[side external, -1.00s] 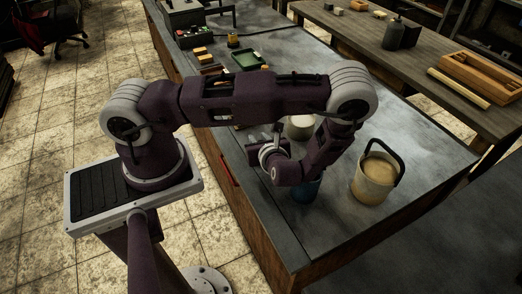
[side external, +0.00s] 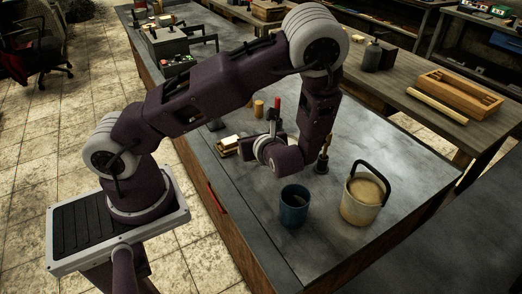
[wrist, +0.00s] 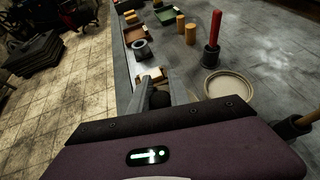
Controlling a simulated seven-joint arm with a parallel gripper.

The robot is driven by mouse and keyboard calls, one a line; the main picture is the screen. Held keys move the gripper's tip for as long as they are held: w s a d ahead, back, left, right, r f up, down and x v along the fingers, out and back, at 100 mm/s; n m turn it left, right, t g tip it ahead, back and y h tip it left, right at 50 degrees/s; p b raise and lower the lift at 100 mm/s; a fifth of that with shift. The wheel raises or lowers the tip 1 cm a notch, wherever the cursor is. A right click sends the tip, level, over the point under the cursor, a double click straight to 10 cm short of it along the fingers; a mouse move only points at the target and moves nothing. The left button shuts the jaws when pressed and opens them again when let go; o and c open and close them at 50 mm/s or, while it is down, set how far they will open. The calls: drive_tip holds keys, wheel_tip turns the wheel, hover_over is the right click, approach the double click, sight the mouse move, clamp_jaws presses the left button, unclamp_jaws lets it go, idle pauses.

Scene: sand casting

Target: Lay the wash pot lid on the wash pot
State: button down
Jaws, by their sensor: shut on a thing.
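A blue pot (side external: 293,205), which I take to be the wash pot, stands open on the bench with dark contents. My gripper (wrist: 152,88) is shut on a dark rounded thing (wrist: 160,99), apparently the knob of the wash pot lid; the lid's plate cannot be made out. In the side external view my gripper (side external: 250,149) is left of and farther back than the blue pot, apart from it, and its fingertips are mostly hidden.
A cream bucket (side external: 360,205) with a raised dark handle stands right of the blue pot. A red-handled tool (wrist: 214,32) stands beside a shallow round cream dish (wrist: 229,84). Tan blocks (side external: 228,146) lie near the gripper. A brush-like tool (side external: 322,164) stands behind the pot.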

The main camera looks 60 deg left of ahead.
drive_tip(key=w+a+r, duration=0.1)
drive_tip(key=w+r, duration=0.1)
drive_tip(key=w, duration=0.4)
drive_tip(key=w+a+r, duration=0.2)
drive_tip(key=w+r, duration=0.1)
drive_tip(key=w, duration=0.3)
drive_tip(key=f, duration=0.9)
drive_tip(key=shift+w+d+f, duration=0.15)
drive_tip(key=shift+w+f, duration=0.05)
drive_tip(key=shift+w, duration=0.1)
drive_tip(key=shift+f, duration=0.2)
drive_tip(key=c, duration=1.2)
unclamp_jaws()
drive_tip(key=shift+c, duration=0.2)
